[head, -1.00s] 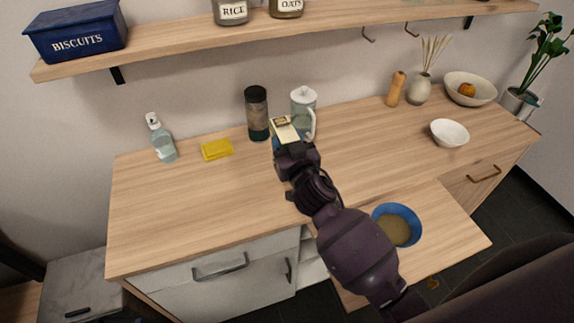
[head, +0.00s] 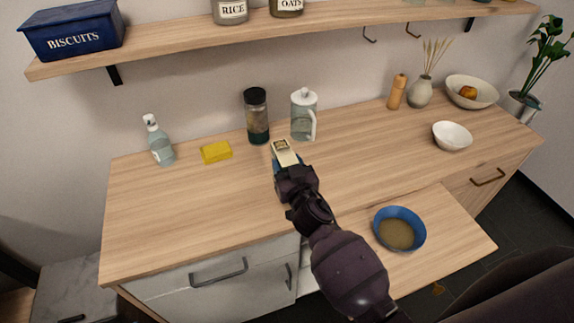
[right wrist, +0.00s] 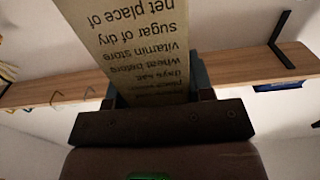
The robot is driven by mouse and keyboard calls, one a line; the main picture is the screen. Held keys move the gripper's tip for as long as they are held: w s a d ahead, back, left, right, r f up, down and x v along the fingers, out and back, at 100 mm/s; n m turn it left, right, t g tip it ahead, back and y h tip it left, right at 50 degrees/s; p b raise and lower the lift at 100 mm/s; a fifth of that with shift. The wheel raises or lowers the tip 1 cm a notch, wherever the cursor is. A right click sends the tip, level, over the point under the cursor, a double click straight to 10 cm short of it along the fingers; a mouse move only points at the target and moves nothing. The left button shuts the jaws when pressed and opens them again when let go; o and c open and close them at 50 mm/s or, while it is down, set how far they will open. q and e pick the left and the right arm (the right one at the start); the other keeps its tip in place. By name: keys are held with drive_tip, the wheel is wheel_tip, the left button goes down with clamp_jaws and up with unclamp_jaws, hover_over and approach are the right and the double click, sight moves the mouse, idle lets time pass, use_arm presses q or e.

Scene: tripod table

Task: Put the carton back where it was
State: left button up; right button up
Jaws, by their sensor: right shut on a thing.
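The carton (head: 284,148) is a small pale box, seen in the head view above the middle of the wooden counter. My right gripper (head: 287,164) is shut on it, and the arm hides part of the carton and gripper. In the right wrist view the carton (right wrist: 140,45) shows a beige face with printed text between the fingers (right wrist: 155,95). I cannot tell from the head view whether the carton touches the counter. My left gripper is not in view.
A blue bowl (head: 399,229) sits on a pull-out board (head: 452,244). The counter's front left is clear.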

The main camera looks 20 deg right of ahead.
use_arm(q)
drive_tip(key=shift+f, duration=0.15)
use_arm(e)
drive_tip(key=shift+f, duration=0.1)
drive_tip(key=o, duration=1)
drive_tip(key=shift+o, duration=0.5)
drive_tip(key=shift+r, duration=0.2)
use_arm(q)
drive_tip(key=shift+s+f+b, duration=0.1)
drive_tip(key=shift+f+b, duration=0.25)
use_arm(e)
drive_tip(key=s, duration=1.2)
drive_tip(key=shift+d, duration=0.15)
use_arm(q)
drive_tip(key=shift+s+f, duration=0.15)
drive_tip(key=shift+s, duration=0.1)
